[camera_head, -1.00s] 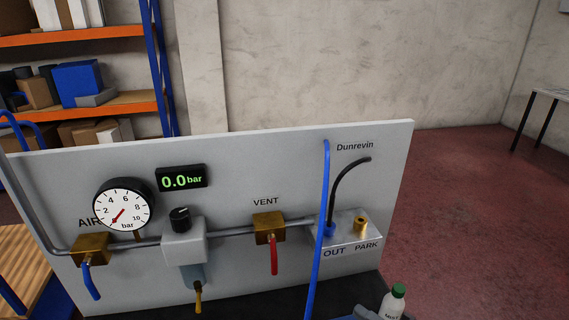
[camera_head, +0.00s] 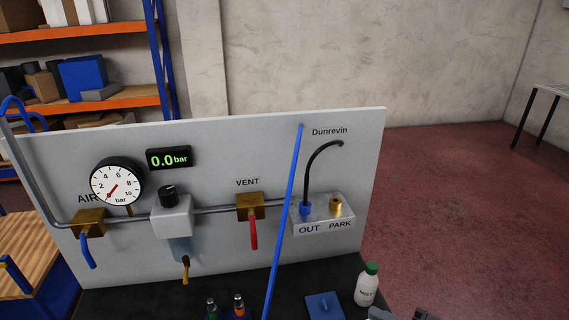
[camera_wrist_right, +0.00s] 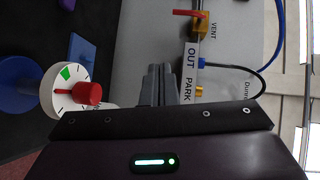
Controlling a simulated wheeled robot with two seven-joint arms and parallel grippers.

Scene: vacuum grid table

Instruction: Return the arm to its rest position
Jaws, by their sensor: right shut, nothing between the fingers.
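My right gripper (camera_head: 400,315) barely shows as grey parts at the bottom right edge of the head view. In the right wrist view its two grey fingers (camera_wrist_right: 158,86) are together and empty, in front of the panel and apart from the OUT and PARK fittings. My left gripper is not in view. The grey panel (camera_head: 345,260) carries a gauge (camera_head: 117,184), a display (camera_head: 170,158) reading 0.0 bar, and a red VENT lever (camera_head: 253,234). A black hose (camera_head: 309,165) rises from the OUT fitting (camera_head: 306,208); the brass PARK fitting (camera_head: 336,207) is bare.
A white bottle with a green cap (camera_head: 367,286) and a blue block (camera_head: 324,306) stand on the dark table. A white dial with a red knob (camera_wrist_right: 88,93) is left of my fingers in the wrist view. A blue hose (camera_head: 285,220) crosses the panel.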

